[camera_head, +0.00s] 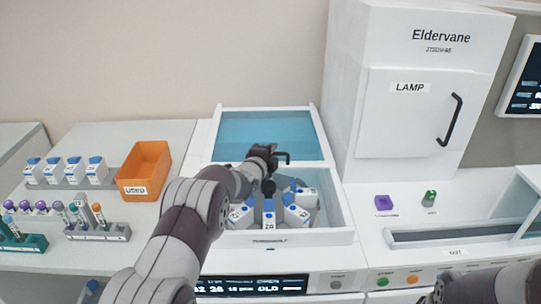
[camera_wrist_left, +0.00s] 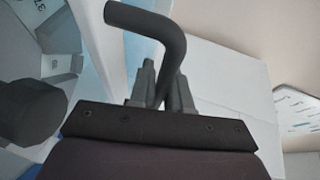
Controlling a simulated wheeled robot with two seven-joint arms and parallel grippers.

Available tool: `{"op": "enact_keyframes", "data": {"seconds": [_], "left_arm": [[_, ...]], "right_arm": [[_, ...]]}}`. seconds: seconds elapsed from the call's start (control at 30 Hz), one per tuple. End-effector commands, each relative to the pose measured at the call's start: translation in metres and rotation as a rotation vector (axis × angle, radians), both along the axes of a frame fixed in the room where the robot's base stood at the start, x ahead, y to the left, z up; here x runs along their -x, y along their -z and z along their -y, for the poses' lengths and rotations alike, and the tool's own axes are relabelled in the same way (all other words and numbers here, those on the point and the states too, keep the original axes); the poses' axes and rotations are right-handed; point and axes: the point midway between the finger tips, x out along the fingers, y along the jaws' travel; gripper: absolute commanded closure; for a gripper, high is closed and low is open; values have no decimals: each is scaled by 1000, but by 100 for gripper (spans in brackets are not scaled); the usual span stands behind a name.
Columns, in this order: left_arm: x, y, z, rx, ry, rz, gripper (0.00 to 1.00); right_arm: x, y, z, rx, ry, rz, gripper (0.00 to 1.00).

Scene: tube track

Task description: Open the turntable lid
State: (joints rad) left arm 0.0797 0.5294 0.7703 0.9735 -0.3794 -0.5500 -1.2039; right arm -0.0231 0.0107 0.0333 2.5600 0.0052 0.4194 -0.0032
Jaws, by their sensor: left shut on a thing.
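The turntable lid (camera_head: 262,128) is a blue see-through panel in a white frame. It stands at the back of the turntable bay, and the bay in front of it is uncovered. My left gripper (camera_head: 270,158) is at the lid's front edge, over the bay. It is shut on the lid's black bent handle (camera_head: 284,158). In the left wrist view the handle (camera_wrist_left: 165,35) passes between the grey fingertips (camera_wrist_left: 162,88). The turntable holds several white blue-capped bottles (camera_head: 298,214) around a black knob (camera_head: 268,187). My forearm hides part of the bay's left side.
An orange bin (camera_head: 145,171), several bottles (camera_head: 65,170) and tube racks (camera_head: 95,230) stand on the left bench. The white lamp cabinet (camera_head: 415,90) rises close on the lid's right. A control panel (camera_head: 290,285) runs along the front. Part of my right arm shows at lower right.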

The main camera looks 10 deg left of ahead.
Motion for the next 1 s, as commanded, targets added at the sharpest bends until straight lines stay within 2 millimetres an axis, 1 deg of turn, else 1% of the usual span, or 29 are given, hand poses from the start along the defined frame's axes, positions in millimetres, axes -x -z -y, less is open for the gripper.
{"op": "enact_keyframes", "data": {"seconds": [0.07, 0.1, 0.37, 0.47, 0.57, 0.67, 0.9, 1.0], "left_arm": [[1, 2, 1, 0, 1, -4, 100], [1, 2, 1, 0, 1, -4, 77], [1, 1, 1, 0, 1, -2, 77], [8, 0, 0, 0, 1, -2, 77], [21, -2, -2, 1, 1, -2, 77], [41, -6, -5, 0, 0, -1, 77], [93, -15, -11, 0, 0, -2, 77], [110, -18, -13, 0, 0, -2, 77]], "right_arm": [[0, 0, 0, 0, 0, 0, 100], [0, 0, 0, 0, 0, 0, 100], [0, 0, 0, 0, 0, 0, 100], [0, 2, 0, 0, 0, 0, 100], [0, 5, 0, 0, 0, 0, 100], [0, 8, 0, 0, 0, 0, 100], [0, 15, 0, 0, 0, 0, 100], [0, 16, 0, 0, 0, 0, 100]]}}
